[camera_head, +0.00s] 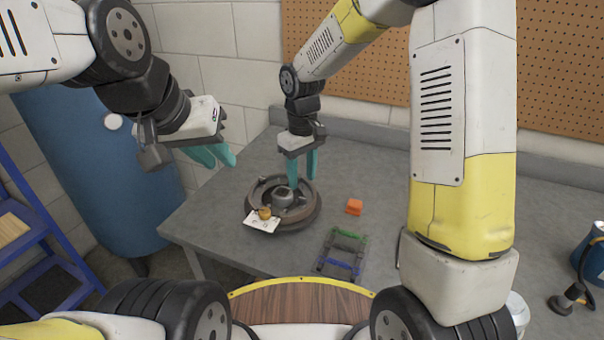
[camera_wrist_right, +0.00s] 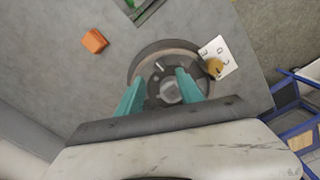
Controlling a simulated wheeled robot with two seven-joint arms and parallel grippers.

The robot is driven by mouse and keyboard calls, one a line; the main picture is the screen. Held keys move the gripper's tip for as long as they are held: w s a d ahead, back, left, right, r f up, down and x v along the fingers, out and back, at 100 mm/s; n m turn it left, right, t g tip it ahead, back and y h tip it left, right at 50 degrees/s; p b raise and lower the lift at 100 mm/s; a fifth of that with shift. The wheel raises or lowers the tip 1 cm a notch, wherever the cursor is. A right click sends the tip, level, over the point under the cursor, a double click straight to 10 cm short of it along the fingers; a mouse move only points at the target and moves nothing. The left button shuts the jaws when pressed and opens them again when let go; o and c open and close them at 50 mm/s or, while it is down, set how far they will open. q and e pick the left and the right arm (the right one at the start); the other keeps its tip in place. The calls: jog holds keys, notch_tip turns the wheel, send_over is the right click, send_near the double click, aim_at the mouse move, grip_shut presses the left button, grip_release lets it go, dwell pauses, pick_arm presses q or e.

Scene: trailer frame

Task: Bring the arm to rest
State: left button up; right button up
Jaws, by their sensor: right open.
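My right gripper (camera_head: 302,170) points down above a round dark metal drum (camera_head: 310,215) on the grey bench. Its teal fingers are apart with nothing between them; in the right wrist view the open gripper (camera_wrist_right: 158,88) has the drum's hub (camera_wrist_right: 171,91) below it. I cannot tell the exact gap between the fingertips and the drum. My left gripper (camera_head: 224,156) hangs in the air at the left, beyond the bench's left edge. Its teal fingers look empty, but their spacing is unclear from this angle.
A white card (camera_head: 262,223) with a brass-coloured piece (camera_head: 265,213) rests at the drum's front left. An orange block (camera_head: 354,207) and a dark rack with green and blue bars (camera_head: 342,252) lie to the right. A blue tank (camera_head: 95,150) and blue shelf (camera_head: 40,225) stand left.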

jog(key=shift+r, duration=0.8)
jog(key=s+d+r+m+t+y, duration=0.1)
jog(key=s+d+r+m+t, duration=0.25)
jog(key=s+d+r, duration=0.5)
jog(key=s+d+r+m+t, duration=0.1)
jog(key=s+d+r+m, duration=0.1)
jog(key=s, duration=0.3)
jog(key=s+d+r+m+t+y, duration=0.1)
jog(key=s+d+r+m, duration=0.1)
jog(key=s+r, duration=0.3)
jog(key=shift+d+t, duration=0.35)
jog(key=shift+d, duration=0.4)
jog(key=shift+r, duration=0.1)
